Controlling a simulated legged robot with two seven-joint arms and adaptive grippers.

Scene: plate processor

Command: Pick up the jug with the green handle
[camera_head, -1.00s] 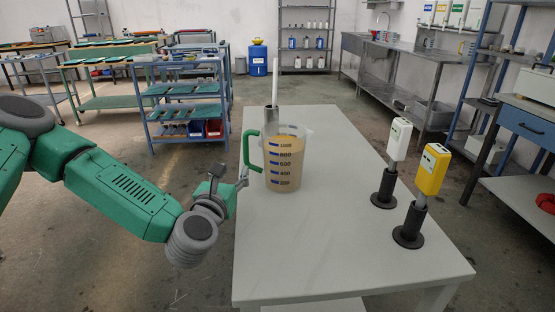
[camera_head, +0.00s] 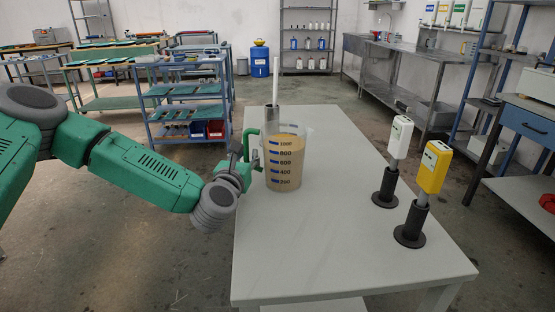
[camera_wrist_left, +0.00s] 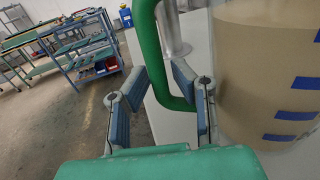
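The jug (camera_head: 284,172) stands upright on the table, holds brownish contents and has blue volume marks. Its green handle (camera_head: 247,137) faces left, toward my left arm. My left gripper (camera_head: 252,158) is at the handle's height, just left of the jug. In the left wrist view, the gripper (camera_wrist_left: 158,82) is open, with one finger on each side of the green handle (camera_wrist_left: 149,45). I cannot tell whether either finger touches it. The jug body (camera_wrist_left: 262,75) is close on the right there. My right gripper is not in view.
The grey table (camera_head: 340,240) has clear space in front of the jug. A metal cylinder with a white rod (camera_head: 274,85) stands behind the jug. A white-topped device (camera_head: 399,137) and a yellow-topped device (camera_head: 433,167) stand in black bases at right.

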